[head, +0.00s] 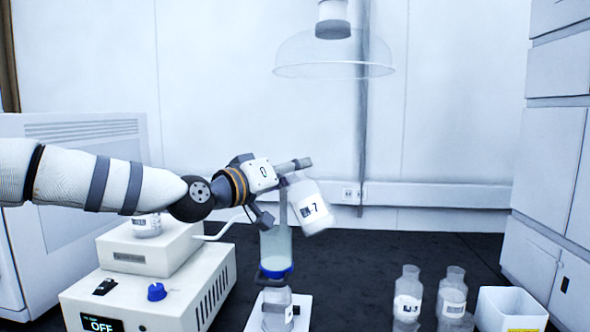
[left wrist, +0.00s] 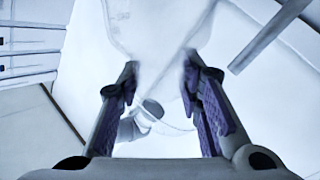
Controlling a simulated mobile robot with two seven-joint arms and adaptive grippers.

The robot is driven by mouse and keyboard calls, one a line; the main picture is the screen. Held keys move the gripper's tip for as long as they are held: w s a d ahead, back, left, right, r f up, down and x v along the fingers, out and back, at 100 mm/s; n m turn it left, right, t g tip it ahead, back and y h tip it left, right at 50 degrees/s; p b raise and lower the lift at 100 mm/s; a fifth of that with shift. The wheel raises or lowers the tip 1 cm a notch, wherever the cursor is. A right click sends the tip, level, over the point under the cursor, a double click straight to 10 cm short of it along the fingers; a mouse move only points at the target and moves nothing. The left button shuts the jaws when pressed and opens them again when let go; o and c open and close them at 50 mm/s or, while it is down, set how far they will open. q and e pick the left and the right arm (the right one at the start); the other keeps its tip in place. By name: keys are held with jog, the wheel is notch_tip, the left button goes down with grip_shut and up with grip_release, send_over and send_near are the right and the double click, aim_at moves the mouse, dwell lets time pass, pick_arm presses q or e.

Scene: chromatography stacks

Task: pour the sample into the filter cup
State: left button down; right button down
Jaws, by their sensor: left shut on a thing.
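My left gripper (head: 286,190) is shut on a clear sample bottle (head: 312,207) with a white label ending in 7. The bottle is tilted, its neck toward the upper left and its base toward the lower right. It is above and slightly right of the filter cup (head: 276,246), a clear cylinder with a blue ring at its base. I cannot tell whether liquid is flowing. The cup stands upright on a clear flask (head: 277,308). In the left wrist view the fingers (left wrist: 160,76) flank the translucent bottle (left wrist: 158,35). My right gripper is not in view.
A pump box (head: 150,290) with a blue knob and a display reading OFF stands left of the flask. Several clear bottles (head: 408,292) and a white bin (head: 512,310) stand at right. A clear hood (head: 334,55) hangs above. Dark bench behind is free.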

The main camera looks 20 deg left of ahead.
pick_arm(q)
jog(key=shift+f+n, duration=0.2)
jog(key=shift+n, duration=0.4)
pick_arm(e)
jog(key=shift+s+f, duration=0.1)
pick_arm(q)
jog(key=shift+a+f+n, duration=0.1)
jog(key=shift+f+n, duration=0.25)
jog(key=shift+n, duration=0.25)
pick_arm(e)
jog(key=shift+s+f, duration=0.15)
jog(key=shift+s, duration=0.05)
pick_arm(q)
jog(key=shift+r, duration=0.1)
